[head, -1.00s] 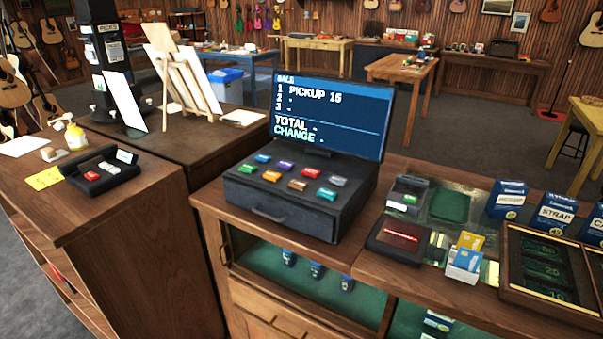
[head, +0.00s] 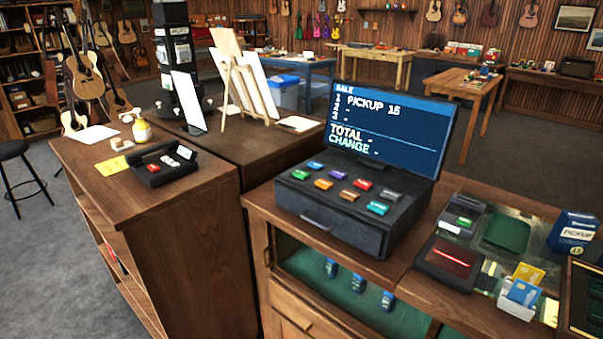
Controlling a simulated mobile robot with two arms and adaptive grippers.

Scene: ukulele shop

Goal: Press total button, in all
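The cash register (head: 345,238) stands on the wooden counter, a dark box with two rows of coloured buttons on its sloped top. The buttons include green (head: 314,166), red (head: 362,184), blue (head: 300,175), orange (head: 323,184), brown (head: 349,195) and teal (head: 377,208). Their labels are too small to read, so I cannot tell which one is total. The register's screen (head: 390,128) reads SALE, line 1 PICKUP 15, and lines 2, 3, TOTAL and CHANGE show only dashes. Neither of my grippers is in view.
Right of the register are a card terminal (head: 461,217), a dark device with a red line (head: 450,260), a card holder (head: 520,297) and a PICKUP box (head: 572,234). A side cabinet (head: 150,220) at left holds a black tray (head: 165,164).

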